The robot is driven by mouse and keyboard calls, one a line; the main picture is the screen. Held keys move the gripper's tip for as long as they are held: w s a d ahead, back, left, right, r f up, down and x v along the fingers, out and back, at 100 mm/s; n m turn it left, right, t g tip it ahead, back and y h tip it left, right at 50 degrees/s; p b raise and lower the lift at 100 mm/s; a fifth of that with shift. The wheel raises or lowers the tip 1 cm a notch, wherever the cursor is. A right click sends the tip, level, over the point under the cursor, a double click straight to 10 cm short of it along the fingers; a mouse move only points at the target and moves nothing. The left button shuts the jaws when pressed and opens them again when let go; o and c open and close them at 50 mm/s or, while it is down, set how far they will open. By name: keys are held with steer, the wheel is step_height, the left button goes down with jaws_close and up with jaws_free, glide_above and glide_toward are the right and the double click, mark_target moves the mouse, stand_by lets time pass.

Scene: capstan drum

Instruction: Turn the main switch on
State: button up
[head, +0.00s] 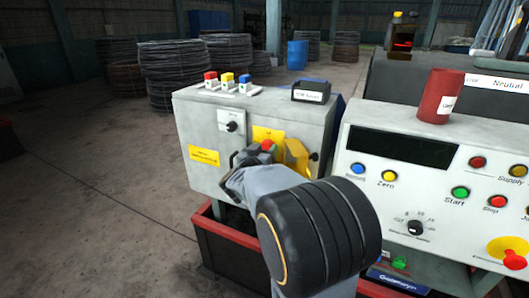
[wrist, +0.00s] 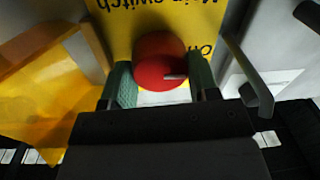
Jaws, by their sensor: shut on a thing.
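The main switch is a red round knob (wrist: 160,58) on a yellow plate (wrist: 125,25), whose lettering reads upside down in the wrist view. In the head view the knob (head: 267,144) shows on the grey box's front, just beyond my gripper (head: 250,157). My gripper's two green-padded fingers (wrist: 162,85) sit on either side of the knob and are shut on it. A yellow translucent cover (wrist: 45,85) stands swung aside, left of the knob in the wrist view and right of it in the head view (head: 297,158). The knob's underside is hidden by my gripper.
A console (head: 440,175) with buttons and a red cylinder (head: 440,96) stands close at right. Open floor (head: 80,190) lies left.

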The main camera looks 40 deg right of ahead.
steer(key=shift+f+m+g+h+b, duration=0.1)
steer(key=shift+m+g+h+b, duration=0.2)
steer(key=shift+m+b, duration=3.35)
steer(key=shift+f+m+g+h+b, duration=0.1)
steer(key=shift+m+h+b, duration=0.3)
steer(key=shift+m+b, duration=3.25)
steer(key=m+p, duration=0.3)
steer(key=shift+m, duration=0.3)
steer(key=o, duration=0.9)
steer(key=p+v, duration=0.2)
steer(key=v, duration=1.1)
steer(key=shift+s+a, duration=0.2)
steer(key=shift+a, duration=0.1)
steer(key=shift+r+p, duration=0.15)
steer(key=shift+p, duration=0.15)
